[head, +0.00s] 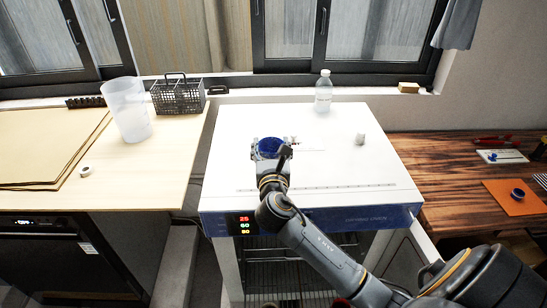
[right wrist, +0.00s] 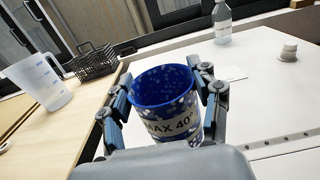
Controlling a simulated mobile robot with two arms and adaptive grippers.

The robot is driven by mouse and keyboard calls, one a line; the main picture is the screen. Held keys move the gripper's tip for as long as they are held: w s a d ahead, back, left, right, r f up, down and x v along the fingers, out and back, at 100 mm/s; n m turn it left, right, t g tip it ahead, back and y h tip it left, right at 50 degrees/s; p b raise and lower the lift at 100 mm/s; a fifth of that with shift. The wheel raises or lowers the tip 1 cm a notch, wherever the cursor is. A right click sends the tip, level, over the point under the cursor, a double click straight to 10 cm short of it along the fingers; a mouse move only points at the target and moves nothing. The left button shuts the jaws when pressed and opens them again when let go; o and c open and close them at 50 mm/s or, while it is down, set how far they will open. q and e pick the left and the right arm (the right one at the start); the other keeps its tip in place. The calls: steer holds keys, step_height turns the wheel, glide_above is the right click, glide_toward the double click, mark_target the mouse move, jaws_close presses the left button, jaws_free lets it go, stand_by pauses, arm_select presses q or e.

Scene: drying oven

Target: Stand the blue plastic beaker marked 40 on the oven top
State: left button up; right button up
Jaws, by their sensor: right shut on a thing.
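The beaker is over the left part of the white oven top (head: 320,155). Its base is hidden, so I cannot tell whether it touches the surface. My left gripper is not in view.
A clear bottle (head: 323,92) stands at the back of the oven top, and a small white cap-like piece (head: 360,139) at its right. A translucent jug (head: 128,110) and a dark wire basket (head: 178,97) stand on the left bench. The middle of the oven top is largely clear.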

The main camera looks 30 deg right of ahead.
mark_target(272, 149)
steer(key=f, duration=0.1)
steer(key=w+d+f, duration=0.1)
steer(key=w+f, duration=0.1)
steer(key=shift+w+d+f, duration=0.25)
steer(key=shift+d+f, duration=0.15)
step_height(272, 149, down, 4)
steer(key=shift+w+d+r, duration=0.1)
steer(key=shift+r, duration=0.15)
steer(key=shift+f, duration=0.2)
steer(key=o, duration=1)
steer(key=shift+r, duration=0.1)
